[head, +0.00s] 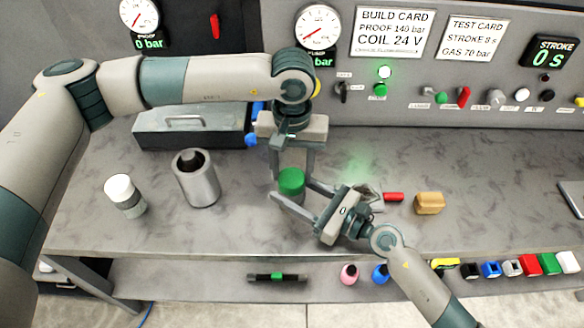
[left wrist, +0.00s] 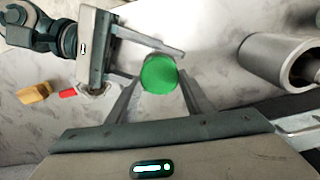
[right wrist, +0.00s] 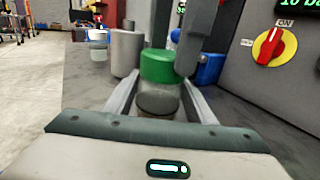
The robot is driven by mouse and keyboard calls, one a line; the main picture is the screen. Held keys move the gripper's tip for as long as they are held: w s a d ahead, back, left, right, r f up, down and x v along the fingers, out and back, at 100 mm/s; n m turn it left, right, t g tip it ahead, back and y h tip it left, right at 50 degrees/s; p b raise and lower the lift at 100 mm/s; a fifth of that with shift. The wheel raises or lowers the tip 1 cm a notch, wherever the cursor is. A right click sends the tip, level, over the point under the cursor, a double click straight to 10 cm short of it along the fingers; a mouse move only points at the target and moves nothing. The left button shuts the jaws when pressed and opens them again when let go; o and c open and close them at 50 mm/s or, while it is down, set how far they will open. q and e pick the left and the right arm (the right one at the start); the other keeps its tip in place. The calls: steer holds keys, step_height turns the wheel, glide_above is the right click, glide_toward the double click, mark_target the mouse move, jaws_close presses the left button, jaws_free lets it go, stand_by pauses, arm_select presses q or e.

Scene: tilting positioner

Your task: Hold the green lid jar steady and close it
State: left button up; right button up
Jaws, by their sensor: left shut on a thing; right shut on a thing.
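The jar has a green lid (head: 291,180) and stands upright on the bench in the middle. Its clear body (right wrist: 158,98) with brownish contents shows between the fingers in the right wrist view. My left gripper (head: 292,170) comes down from above and is shut on the green lid; the left wrist view shows the round lid (left wrist: 159,74) between its fingertips. My right gripper (head: 292,196) reaches in from the right, low and level, and is shut on the jar body. Whether the lid sits fully down on the jar is hard to tell.
A metal cylinder (head: 197,180) with a dark insert and a white-capped jar (head: 125,196) stand to the left. A grey toolbox (head: 190,127) is behind. A red piece (head: 393,197) and a tan block (head: 429,203) lie to the right. A control panel lines the back.

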arm_select(q)
steer(key=shift+f, duration=0.45)
steer(key=m, duration=0.6)
steer(key=shift+d+m, duration=0.15)
steer(key=shift+m, duration=0.25)
steer(key=m, duration=0.6)
steer(key=shift+s+m, duration=0.2)
steer(key=shift+m, duration=0.2)
steer(key=o, duration=1)
steer(key=shift+r, duration=2.2)
